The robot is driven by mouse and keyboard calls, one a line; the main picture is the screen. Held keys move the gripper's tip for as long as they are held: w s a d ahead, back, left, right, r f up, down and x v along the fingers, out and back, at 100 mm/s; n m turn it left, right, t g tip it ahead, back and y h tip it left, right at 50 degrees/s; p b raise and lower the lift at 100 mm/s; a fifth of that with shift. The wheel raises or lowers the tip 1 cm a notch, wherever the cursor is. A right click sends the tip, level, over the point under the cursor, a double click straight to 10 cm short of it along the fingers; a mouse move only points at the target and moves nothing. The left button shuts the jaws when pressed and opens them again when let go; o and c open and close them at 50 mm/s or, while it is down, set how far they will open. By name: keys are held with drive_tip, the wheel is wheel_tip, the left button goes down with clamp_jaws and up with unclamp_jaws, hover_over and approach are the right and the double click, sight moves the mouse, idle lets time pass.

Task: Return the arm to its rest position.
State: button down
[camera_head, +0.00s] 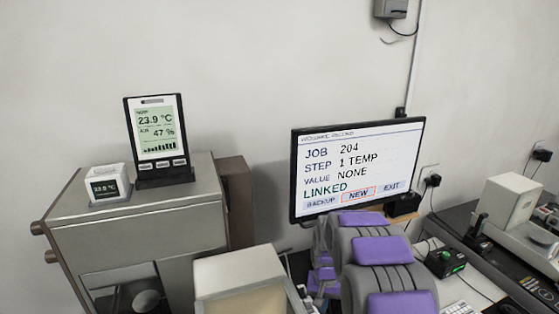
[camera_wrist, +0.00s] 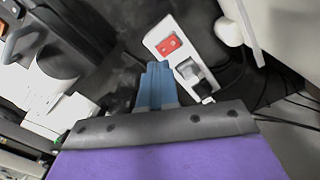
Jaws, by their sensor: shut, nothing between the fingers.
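My arm, grey with purple pads, shows folded at the bottom middle of the head view, in front of the lower part of the monitor. My gripper (camera_wrist: 156,72) shows in the wrist view as two blue fingers close together. It is shut and holds nothing. Behind its fingertips are a dark surface and a white power strip (camera_wrist: 170,45) with a red switch. The fingertips cannot be made out in the head view.
A monitor (camera_head: 355,165) reads JOB 204, STEP 1 TEMP, VALUE NONE, LINKED. A metal cabinet (camera_head: 140,235) at left carries a temperature display (camera_head: 160,140) and a small white cube clock (camera_head: 108,184). A white device (camera_head: 508,205) stands at right. Cables run near the power strip.

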drive_tip(key=s+r+n, duration=0.1)
drive_tip(key=s+r, duration=1.4)
drive_tip(key=s, duration=0.4)
drive_tip(key=s+r+n+g, duration=0.1)
drive_tip(key=s+r, duration=0.2)
drive_tip(key=s, duration=1.8)
drive_tip(key=shift+s+g, duration=0.25)
drive_tip(key=shift+g, duration=0.05)
